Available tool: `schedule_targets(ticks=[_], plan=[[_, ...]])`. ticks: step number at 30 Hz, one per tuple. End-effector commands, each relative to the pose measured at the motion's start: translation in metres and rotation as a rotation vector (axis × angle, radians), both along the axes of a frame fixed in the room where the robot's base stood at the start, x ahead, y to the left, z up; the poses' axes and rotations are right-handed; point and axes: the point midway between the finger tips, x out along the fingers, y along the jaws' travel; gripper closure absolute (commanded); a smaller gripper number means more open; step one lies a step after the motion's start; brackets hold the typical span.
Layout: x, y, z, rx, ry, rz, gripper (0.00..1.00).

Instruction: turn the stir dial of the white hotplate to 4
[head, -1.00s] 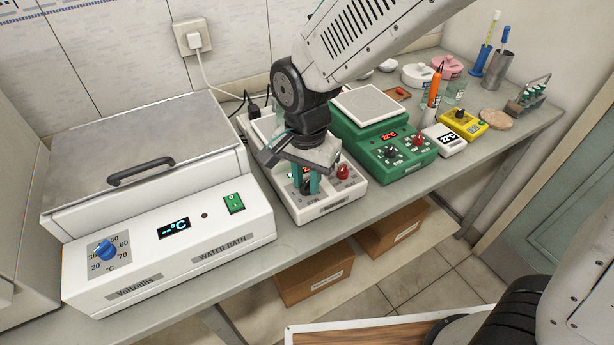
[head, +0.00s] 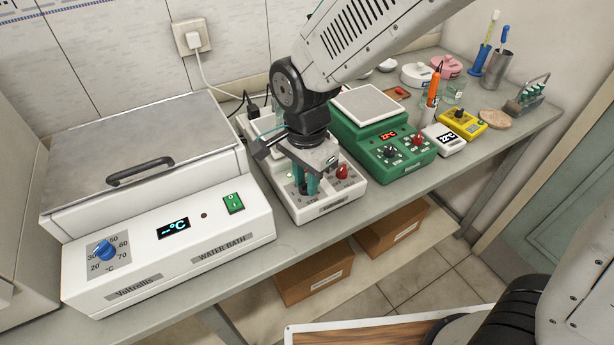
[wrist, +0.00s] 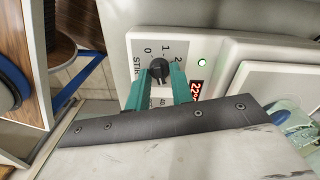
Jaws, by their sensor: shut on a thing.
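The white hotplate (head: 330,205) stands on the bench between the water bath and a green hotplate. Its black stir dial (wrist: 159,68) shows in the wrist view, with the marks 0, 1 and 2 beside it and part of the STIR label. My gripper (wrist: 160,84) reaches down to the panel with its teal fingers shut on the dial, one on each side. In the head view my gripper (head: 305,186) covers most of the dial. The dial's pointer and its other marks are hidden or too small to read.
A red knob (head: 342,172) sits just right of my gripper on the same panel. The water bath (head: 170,240) is on the left, the green hotplate (head: 385,150) on the right. A lit green indicator (wrist: 201,66) and a red display (wrist: 195,90) are close to the fingers.

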Motion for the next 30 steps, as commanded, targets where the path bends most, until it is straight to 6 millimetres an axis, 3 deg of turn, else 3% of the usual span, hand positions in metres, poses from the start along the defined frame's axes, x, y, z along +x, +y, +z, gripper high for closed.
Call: schedule_targets(ticks=[2, 3, 4, 5, 15, 24, 30], plan=[[0.003, 0.001, 0.002, 0.005, -0.009, 0.000, 1.00], [0.003, 0.001, 0.002, 0.005, -0.009, 0.000, 0.66], [0.003, 0.001, 0.002, 0.004, -0.008, 0.000, 0.58], [0.003, 0.001, 0.002, 0.004, -0.008, 0.001, 0.56], [0.001, 0.001, 0.006, 0.002, -0.004, 0.002, 0.56], [0.002, 0.001, 0.054, 0.005, -0.008, 0.001, 0.56], [0.003, 0.001, 0.076, 0.004, -0.006, 0.001, 0.56]])
